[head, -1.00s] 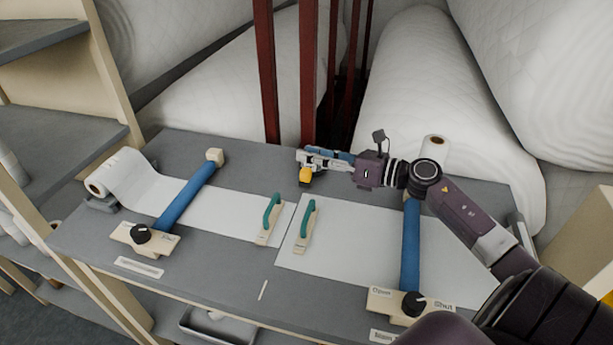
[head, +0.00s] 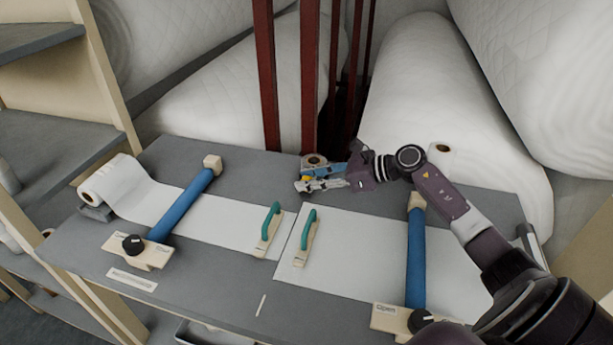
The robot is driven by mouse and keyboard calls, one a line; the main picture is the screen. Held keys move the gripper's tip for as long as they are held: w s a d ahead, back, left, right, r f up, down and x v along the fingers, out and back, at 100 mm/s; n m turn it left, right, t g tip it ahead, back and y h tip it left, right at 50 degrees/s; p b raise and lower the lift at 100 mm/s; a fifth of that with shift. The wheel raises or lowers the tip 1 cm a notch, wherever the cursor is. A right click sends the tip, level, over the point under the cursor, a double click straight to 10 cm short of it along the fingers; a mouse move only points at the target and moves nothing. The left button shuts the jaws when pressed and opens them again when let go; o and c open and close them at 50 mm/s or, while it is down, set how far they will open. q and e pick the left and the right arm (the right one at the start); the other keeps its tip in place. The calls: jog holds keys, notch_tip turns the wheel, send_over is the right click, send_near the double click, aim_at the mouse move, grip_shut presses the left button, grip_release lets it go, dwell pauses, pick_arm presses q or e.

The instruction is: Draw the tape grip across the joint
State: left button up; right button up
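Two white sheets lie on the grey bench, the left sheet (head: 215,222) and the right sheet (head: 360,258), meeting at a narrow joint near the middle. A green-handled block stands on each side of it, one left (head: 270,228) and one right (head: 306,238). A small tape roll (head: 314,160) is at the back of the bench, beyond the joint. My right gripper (head: 306,180) is at the roll's near side, with a small yellow piece, perhaps the tape grip, showing by its fingertips. Whether the fingers are closed on it is unclear. My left gripper is out of view.
Blue bars cross the left sheet (head: 185,207) and right sheet (head: 416,260), with black knobs at their near ends. A white roll (head: 105,178) feeds the left sheet. Red posts (head: 309,80) and large wadding rolls (head: 425,95) stand behind the bench.

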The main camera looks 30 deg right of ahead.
jog(key=shift+w+a+f, duration=0.15)
jog(key=shift+w+a, duration=0.1)
jog(key=shift+w, duration=0.05)
jog(key=shift+c, duration=0.7)
grip_shut()
jog(key=shift+s+a+p, duration=0.75)
jog(key=shift+s+a, duration=0.8)
jog(key=shift+a, duration=0.2)
